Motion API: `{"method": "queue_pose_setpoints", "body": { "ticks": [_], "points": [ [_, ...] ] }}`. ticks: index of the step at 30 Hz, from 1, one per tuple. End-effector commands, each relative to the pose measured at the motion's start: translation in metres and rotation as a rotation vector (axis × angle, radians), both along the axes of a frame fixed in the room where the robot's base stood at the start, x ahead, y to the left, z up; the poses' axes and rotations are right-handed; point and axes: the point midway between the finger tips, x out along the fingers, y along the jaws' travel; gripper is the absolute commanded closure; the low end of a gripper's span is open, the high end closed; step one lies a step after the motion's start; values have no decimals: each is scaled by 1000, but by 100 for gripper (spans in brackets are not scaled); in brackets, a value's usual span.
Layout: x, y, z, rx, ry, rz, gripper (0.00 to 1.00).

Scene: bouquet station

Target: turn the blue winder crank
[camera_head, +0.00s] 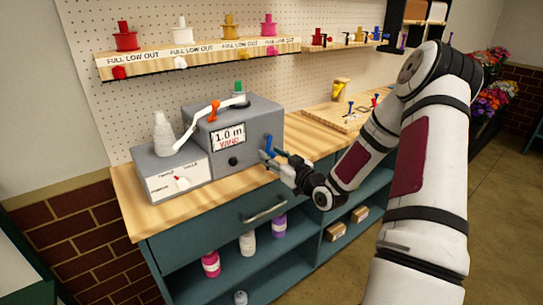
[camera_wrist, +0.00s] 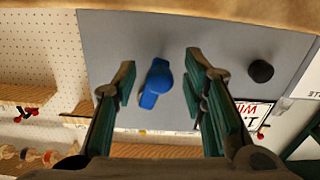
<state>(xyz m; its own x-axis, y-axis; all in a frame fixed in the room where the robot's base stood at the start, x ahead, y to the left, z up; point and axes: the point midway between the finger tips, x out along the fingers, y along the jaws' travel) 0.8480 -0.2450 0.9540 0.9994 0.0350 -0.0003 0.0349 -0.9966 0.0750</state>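The blue winder crank (camera_head: 268,144) is on the right part of the front of the grey winder box (camera_head: 222,160). In the wrist view the blue crank (camera_wrist: 156,82) lies between the two fingers, with a gap on both sides. My gripper (camera_head: 270,157) is open and close in front of the crank. Its green-padded fingers stand wide apart in the wrist view (camera_wrist: 160,100). The pads do not appear to touch the crank. Part of the crank is hidden by the fingers in the head view.
A black knob (camera_wrist: 261,71) sits on the box face beside one finger. The display (camera_head: 228,136) reads 1.0 m. A white spool cone (camera_head: 162,133) stands on the left unit. The wooden counter (camera_head: 150,217) is bare in front. A drawer handle (camera_head: 264,209) sticks out below.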

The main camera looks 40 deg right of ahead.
Motion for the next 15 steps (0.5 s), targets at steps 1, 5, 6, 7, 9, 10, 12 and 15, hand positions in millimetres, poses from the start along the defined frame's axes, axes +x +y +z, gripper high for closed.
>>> {"method": "queue_pose_setpoints", "body": {
  "ticks": [1, 5, 6, 7, 9, 10, 12, 15],
  "points": [
    [3, 0, 0, 1, -1, 0, 61],
    [7, 0, 0, 0, -1, -1, 61],
    [8, 0, 0, 0, 0, -1, 61],
    [8, 0, 0, 0, 0, -1, 61],
    [7, 0, 0, 0, 0, -1, 61],
    [7, 0, 0, 0, 0, -1, 61],
    [7, 0, 0, 0, 0, -1, 63],
    [7, 0, 0, 0, 0, -1, 86]
  ]
}}
